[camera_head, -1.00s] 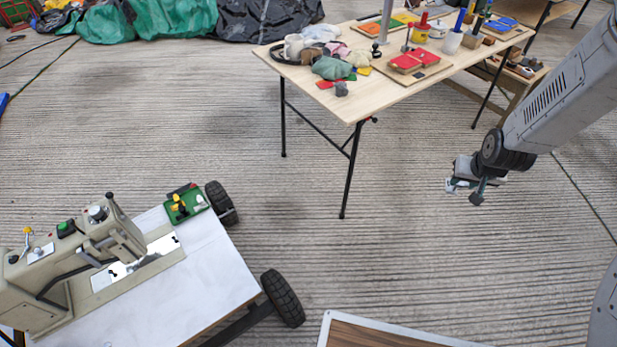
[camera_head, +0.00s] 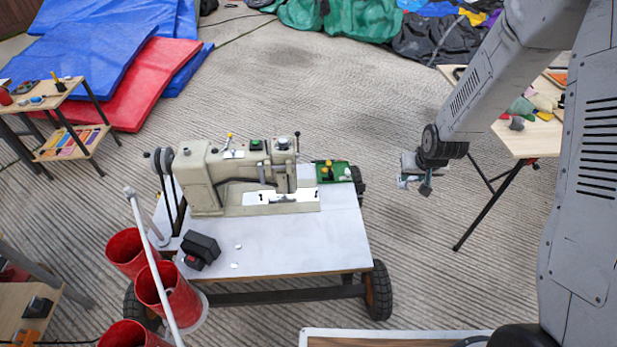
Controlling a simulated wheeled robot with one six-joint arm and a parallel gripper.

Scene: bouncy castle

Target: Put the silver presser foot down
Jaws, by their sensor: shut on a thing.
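My gripper (camera_head: 414,184) hangs at the end of my arm, above the bare floor to the right of the wheeled sewing cart. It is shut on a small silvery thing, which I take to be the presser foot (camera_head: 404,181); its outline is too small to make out. A beige sewing machine (camera_head: 202,180) stands on the cart's white top (camera_head: 320,248). A green tray (camera_head: 339,165) with small yellow and dark pieces sits at the cart's far right corner.
A black box (camera_head: 201,249) and small white scraps lie on the cart's left front. Red bins (camera_head: 168,297) and a pale pole (camera_head: 152,258) stand at its left. A wooden table (camera_head: 525,140) is partly behind my arm. The front right of the cart top is clear.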

